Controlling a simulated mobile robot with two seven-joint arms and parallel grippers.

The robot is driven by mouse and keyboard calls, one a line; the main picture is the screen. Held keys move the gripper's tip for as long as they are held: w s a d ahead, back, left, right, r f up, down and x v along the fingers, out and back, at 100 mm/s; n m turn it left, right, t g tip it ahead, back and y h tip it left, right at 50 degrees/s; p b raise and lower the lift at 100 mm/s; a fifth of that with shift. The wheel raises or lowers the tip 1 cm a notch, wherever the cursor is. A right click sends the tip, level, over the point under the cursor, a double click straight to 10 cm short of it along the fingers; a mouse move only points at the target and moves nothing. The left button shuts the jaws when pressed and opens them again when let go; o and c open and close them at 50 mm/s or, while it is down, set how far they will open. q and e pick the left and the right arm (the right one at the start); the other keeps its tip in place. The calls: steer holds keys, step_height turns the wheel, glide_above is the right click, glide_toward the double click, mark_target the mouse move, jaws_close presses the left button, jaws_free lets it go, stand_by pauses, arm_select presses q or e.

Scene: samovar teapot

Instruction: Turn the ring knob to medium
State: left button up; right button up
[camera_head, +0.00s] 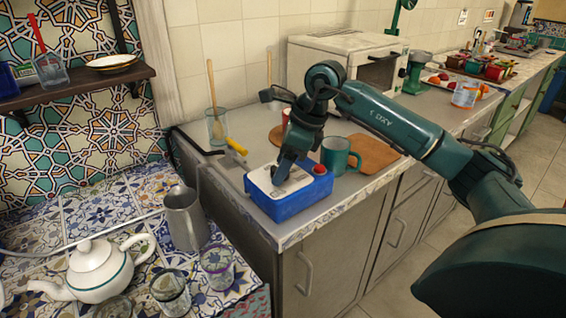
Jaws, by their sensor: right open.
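A blue box (284,207) with a pale top plate (266,181) stands near the front left corner of the grey counter. A red round button (320,169) sits at the right end of its top. My right gripper (279,179) points down at the pale top from above, and its jaws are open. I cannot make out the ring knob or its setting; the gripper covers part of the top. I cannot tell whether the fingers touch anything. My left gripper is not in view.
A green mug (339,156) stands close behind the box, beside a brown board (374,154). A yellow-handled tool (236,146) lies to the left. A white toaster oven (345,64) stands behind. A teapot (99,271) and metal jug (184,220) stand on the tiled surface at lower left.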

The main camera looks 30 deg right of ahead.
steer(key=shift+c, duration=0.5)
steer(key=c, duration=0.9)
steer(key=shift+m, duration=0.4)
steer(key=m, duration=0.2)
steer(key=m+t+h, duration=0.1)
steer(key=m, duration=0.1)
steer(key=shift+s+a+h, duration=0.1)
steer(key=shift+a+h, duration=0.05)
steer(key=shift+h, duration=0.15)
steer(key=m+h, duration=0.1)
steer(key=m, duration=0.3)
steer(key=shift+a+m+t+h+b, duration=0.1)
steer(key=shift+m+t+h+b, duration=0.2)
steer(key=shift+m+h+b, duration=0.1)
steer(key=m, duration=0.2)
steer(key=m+h, duration=0.1)
steer(key=m, duration=0.1)
steer(key=shift+a+m+h, duration=0.1)
steer(key=shift+m+h, duration=0.2)
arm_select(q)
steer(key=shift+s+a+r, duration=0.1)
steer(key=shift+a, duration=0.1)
arm_select(e)
steer(key=shift+m+g+h, duration=0.5)
steer(key=shift+m+h, duration=0.1)
steer(key=shift+m, duration=1.2)
